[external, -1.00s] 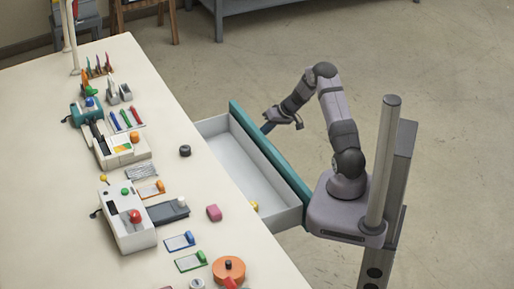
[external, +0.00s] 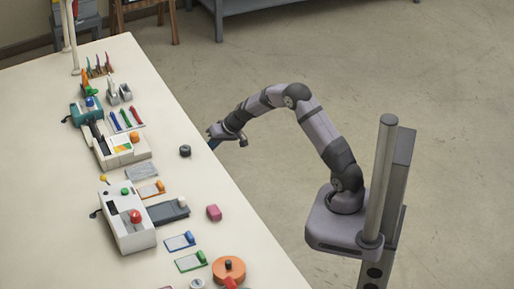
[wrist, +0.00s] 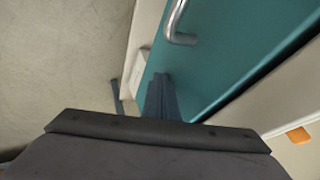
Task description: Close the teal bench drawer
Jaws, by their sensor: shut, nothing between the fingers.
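The teal drawer front (wrist: 225,50) with its curved metal handle (wrist: 178,24) fills the upper middle of the wrist view. In the external view no part of the drawer shows beyond the bench edge; the bench top hides it. My gripper (external: 213,144) is at the bench's right edge, low beside it. In the wrist view its dark fingers (wrist: 160,97) are together and empty, at the teal front near the handle. I cannot tell whether they touch it.
The cream bench top (external: 190,125) overhangs on the left. A small black knob (external: 185,151), a pink block (external: 214,212) and an orange round item (external: 229,269) lie near its edge. The floor (external: 400,70) around my arm is clear.

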